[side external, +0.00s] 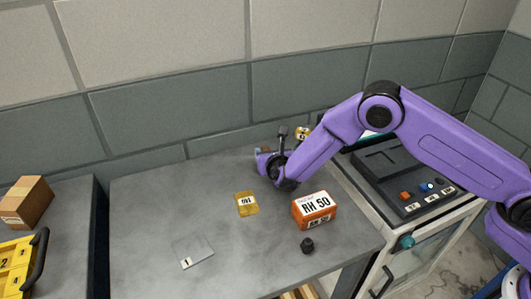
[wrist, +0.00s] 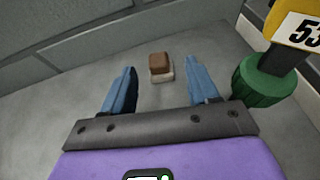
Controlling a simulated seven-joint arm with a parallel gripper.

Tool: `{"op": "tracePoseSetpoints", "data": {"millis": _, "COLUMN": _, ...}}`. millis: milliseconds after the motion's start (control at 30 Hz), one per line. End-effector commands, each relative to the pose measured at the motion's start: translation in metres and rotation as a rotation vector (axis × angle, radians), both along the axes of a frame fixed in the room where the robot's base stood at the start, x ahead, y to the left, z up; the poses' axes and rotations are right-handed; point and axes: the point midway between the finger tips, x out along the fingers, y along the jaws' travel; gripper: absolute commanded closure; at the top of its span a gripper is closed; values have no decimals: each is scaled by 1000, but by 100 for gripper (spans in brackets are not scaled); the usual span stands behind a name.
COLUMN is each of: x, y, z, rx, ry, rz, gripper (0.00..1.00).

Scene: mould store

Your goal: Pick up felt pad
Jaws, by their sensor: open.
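A small block with a brown top and a pale lower layer (wrist: 160,66) lies on the grey bench in the wrist view. It looks like the felt pad, though no label shows. My gripper (wrist: 160,92) is open, with its two blue fingers apart. The block shows in the gap between them, a little beyond the fingertips, with nothing held. In the side view my gripper (side external: 264,156) is low over the back of the bench near the wall, and I cannot make the block out there.
A green knob (wrist: 262,82) with a yellow tag stands close right of my gripper. The left of the bench is clear.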

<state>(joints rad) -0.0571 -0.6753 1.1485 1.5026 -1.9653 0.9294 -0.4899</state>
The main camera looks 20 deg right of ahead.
Motion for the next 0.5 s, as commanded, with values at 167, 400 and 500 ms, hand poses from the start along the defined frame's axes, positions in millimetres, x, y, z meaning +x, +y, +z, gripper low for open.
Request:
{"op": "tracePoseSetpoints", "data": {"millis": 167, "x": 8, "y": -2, "z": -3, "rx": 0, "ry": 0, "rz": -1, "gripper": 40}}
{"op": "tracePoseSetpoints", "data": {"millis": 400, "x": 30, "y": -5, "z": -13, "rx": -1, "ry": -1, "rz": -1, "gripper": 40}}
{"op": "tracePoseSetpoints", "data": {"millis": 500, "x": 41, "y": -6, "z": -17, "rx": 1, "ry": 0, "rz": -1, "gripper": 40}}
